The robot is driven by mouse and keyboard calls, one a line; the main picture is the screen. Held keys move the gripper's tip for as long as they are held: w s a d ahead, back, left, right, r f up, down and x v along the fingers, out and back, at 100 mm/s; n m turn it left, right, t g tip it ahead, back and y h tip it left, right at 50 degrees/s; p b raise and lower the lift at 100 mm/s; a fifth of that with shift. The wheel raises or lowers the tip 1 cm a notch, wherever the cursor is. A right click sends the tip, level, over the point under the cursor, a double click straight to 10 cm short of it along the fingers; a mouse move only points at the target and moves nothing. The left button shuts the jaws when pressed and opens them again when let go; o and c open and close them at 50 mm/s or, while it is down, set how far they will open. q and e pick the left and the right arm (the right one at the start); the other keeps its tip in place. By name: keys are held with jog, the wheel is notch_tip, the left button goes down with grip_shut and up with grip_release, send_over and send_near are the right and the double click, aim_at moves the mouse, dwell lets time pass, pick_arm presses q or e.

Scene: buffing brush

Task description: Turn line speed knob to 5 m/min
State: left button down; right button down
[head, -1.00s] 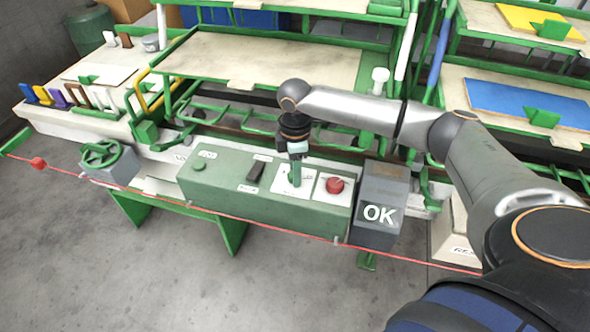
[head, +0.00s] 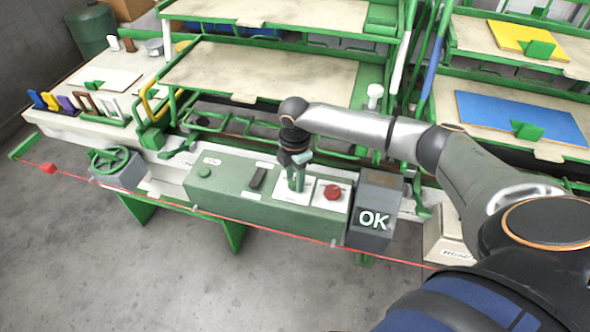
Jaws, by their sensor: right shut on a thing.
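A green control box (head: 238,199) stands on the front of the machine. On its top are a white dial plate (head: 290,199), a dark switch (head: 258,178), a green button (head: 204,171) and a red button (head: 333,191). My right gripper (head: 298,179) points down over the dial plate, shut on the line speed knob. The knob is mostly hidden by the gripper, and the dial marks are too small to read. My left gripper is not in view.
A grey box marked OK (head: 376,205) stands right of the control box. A red cord (head: 270,229) runs along the front. A grey box with a green handwheel (head: 114,168) is at the left. Framed trays (head: 262,70) rise behind. The floor in front is clear.

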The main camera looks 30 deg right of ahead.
jog(key=n+p, duration=0.1)
jog(key=n, duration=0.2)
jog(key=shift+r+n+p, duration=0.1)
jog(key=shift+n+p, duration=0.2)
jog(key=shift+p, duration=0.1)
jog(key=shift+n+p, duration=0.45)
jog(key=shift+n, duration=1.15)
jog(key=shift+c, duration=2.3)
grip_release()
